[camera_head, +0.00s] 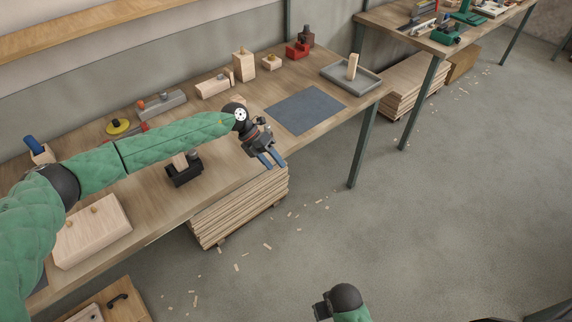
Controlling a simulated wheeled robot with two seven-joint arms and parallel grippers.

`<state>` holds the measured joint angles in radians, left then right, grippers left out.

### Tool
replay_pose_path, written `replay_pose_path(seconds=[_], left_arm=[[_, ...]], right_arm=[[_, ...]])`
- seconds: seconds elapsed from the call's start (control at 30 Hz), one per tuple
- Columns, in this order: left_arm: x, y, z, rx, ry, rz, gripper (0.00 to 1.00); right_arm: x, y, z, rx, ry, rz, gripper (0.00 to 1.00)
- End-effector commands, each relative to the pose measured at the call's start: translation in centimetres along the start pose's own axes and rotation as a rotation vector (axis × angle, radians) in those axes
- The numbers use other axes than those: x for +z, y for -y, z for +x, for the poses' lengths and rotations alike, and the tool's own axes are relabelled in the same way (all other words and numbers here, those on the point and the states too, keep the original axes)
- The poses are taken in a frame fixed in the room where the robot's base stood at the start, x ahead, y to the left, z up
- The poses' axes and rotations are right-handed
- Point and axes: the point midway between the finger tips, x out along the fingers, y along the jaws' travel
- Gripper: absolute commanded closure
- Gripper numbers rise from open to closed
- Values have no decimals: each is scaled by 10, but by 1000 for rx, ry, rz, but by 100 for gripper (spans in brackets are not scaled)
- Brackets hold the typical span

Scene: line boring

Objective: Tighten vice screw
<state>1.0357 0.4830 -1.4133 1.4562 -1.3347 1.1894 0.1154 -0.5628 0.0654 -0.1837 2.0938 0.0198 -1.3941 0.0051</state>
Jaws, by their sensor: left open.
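A small black vice-like holder (184,177) sits on the near edge of the long bench, with a pale wooden block (180,161) standing in it. Its screw cannot be made out. My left arm crosses above the bench, behind the holder in the picture. My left gripper (272,160) is open and empty, its blue fingertips pointing down at the bench's front edge, to the right of the holder and apart from it. My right gripper (322,309) shows only partly at the bottom, over the floor, its fingers not clear.
The long bench (310,78) carries a blue-grey mat (305,110), a grey tray (350,80), a red tool (297,49), wooden blocks and a pale box (92,232). Stacked boards (238,208) lie beneath. A second bench stands back right. The floor at right is open.

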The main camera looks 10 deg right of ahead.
Motion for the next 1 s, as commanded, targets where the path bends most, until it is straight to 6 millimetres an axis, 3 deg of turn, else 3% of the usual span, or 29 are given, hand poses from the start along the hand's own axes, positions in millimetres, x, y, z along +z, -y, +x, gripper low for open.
replay_pose_path(seconds=[0.2, 0.4, 1.0], left_arm=[[7, 22, 21, -100, 69, -15, 48], [12, 33, 29, -149, 106, -25, 48], [13, 36, 30, -159, 115, -27, 48]], right_arm=[[0, 0, 1, 0, 0, 0, 50], [0, 0, 2, 0, 0, 0, 50], [0, 0, 2, 0, 0, 0, 50]])
